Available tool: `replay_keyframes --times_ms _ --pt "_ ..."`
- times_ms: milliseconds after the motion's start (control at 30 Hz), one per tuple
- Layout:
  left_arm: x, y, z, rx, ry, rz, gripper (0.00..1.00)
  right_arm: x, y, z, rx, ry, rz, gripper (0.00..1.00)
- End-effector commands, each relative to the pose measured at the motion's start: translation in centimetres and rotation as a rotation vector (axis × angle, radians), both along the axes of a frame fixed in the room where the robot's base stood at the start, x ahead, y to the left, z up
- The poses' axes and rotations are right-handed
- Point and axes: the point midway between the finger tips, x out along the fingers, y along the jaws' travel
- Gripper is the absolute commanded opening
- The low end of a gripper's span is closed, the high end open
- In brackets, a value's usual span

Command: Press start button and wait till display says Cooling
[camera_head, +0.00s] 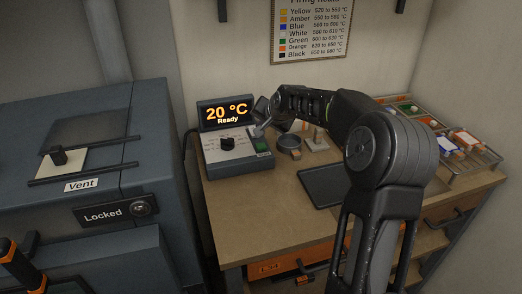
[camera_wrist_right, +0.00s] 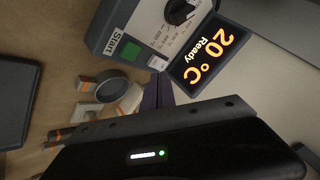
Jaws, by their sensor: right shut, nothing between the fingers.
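The display (camera_head: 226,112) at the back left of the bench reads "20 °C Ready". It also shows in the right wrist view (camera_wrist_right: 207,52). Below it is a grey control box (camera_head: 222,166) with a black dial (camera_head: 227,143) and a green start button (camera_head: 261,145). The right wrist view shows the green button (camera_wrist_right: 131,50) beside a "Start" label. My right gripper (camera_head: 262,129) is shut and empty, close to the button's upper side in the head view. I cannot tell whether it touches the box. My left gripper is not in view.
A blue-grey kiln (camera_head: 60,200) marked "Vent" and "Locked" stands at left. A small round dish (camera_head: 289,145) and a dark tray (camera_head: 322,185) lie right of the control box. Trays of colours (camera_head: 468,143) stand at right. The bench front (camera_head: 245,215) is clear.

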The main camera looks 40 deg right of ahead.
Motion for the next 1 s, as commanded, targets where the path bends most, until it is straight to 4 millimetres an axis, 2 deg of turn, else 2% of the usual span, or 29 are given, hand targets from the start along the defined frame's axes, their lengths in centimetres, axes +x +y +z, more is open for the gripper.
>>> replay_keyframes --times_ms 33,100,333,1000 --pt "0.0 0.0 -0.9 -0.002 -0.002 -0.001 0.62 0.0 0.0 -1.3 0.0 0.001 0.0 0.0" --pt "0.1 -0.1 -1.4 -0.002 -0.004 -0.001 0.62 0.0 0.0 -2.2 0.001 0.001 0.001 0.0" --pt "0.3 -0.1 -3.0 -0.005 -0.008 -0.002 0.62 0.0 0.0 -4.3 -0.001 0.0 0.001 0.0" --pt "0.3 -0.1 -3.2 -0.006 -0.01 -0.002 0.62 0.0 0.0 -4.6 0.0 0.0 0.0 0.0"
